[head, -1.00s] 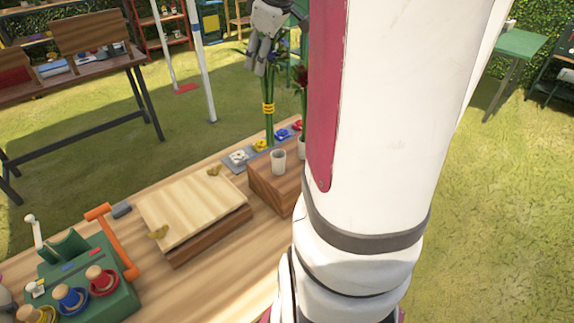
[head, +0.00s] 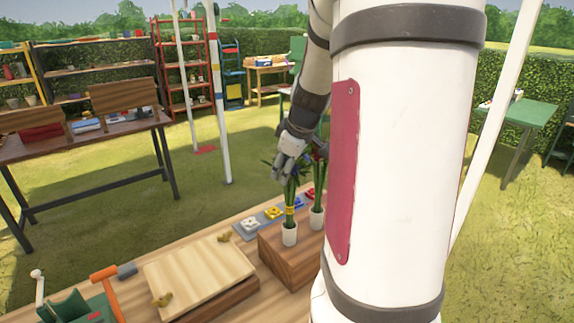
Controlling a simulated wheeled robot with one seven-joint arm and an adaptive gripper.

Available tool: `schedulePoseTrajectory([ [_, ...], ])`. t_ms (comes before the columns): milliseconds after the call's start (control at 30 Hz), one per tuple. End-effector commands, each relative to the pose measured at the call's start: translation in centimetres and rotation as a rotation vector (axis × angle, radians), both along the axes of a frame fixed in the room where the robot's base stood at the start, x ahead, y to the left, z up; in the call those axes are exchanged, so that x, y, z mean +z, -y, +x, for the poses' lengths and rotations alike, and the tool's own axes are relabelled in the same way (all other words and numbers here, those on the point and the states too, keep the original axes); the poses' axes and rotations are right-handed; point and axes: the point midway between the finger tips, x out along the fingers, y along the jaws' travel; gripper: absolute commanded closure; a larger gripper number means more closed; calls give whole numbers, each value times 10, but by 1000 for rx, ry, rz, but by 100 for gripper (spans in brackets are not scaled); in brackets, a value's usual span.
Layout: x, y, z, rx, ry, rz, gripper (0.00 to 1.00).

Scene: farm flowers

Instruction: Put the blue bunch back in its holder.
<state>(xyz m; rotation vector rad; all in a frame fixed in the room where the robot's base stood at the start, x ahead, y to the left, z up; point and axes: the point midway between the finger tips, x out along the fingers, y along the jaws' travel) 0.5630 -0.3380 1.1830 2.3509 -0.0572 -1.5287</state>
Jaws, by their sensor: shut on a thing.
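My gripper (head: 288,176) is shut on the upper part of the blue bunch (head: 291,196), whose green stems hang upright below it with a yellow band around them. Blue-purple flower heads show beside the fingers, which partly hide them. A white cup-shaped holder (head: 289,235) stands on the brown wooden block (head: 285,265). The lower stems line up with the holder's mouth and seem to reach into it; I cannot tell how deep.
A second bunch (head: 318,190) stands in another white holder (head: 317,219) close on the right, partly behind my arm. A grey strip with white, yellow and blue flower pieces (head: 272,213) lies behind. A light wooden board (head: 198,272) lies left.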

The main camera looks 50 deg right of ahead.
Motion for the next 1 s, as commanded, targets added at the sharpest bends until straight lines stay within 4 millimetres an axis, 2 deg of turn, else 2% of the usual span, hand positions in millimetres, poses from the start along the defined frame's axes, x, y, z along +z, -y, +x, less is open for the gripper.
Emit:
schedulePoseTrajectory([
  [267, -2, 0, 0, 1, 0, 0, 100],
  [300, -3, 0, 0, 1, 0, 0, 46],
  [400, -2, 0, 0, 1, 0, 0, 28],
  [767, 1, 0, 0, 1, 1, -1, 28],
  [867, 10, -2, -4, 1, 1, -2, 28],
  [1000, 33, -7, -14, 1, 3, -5, 28],
])
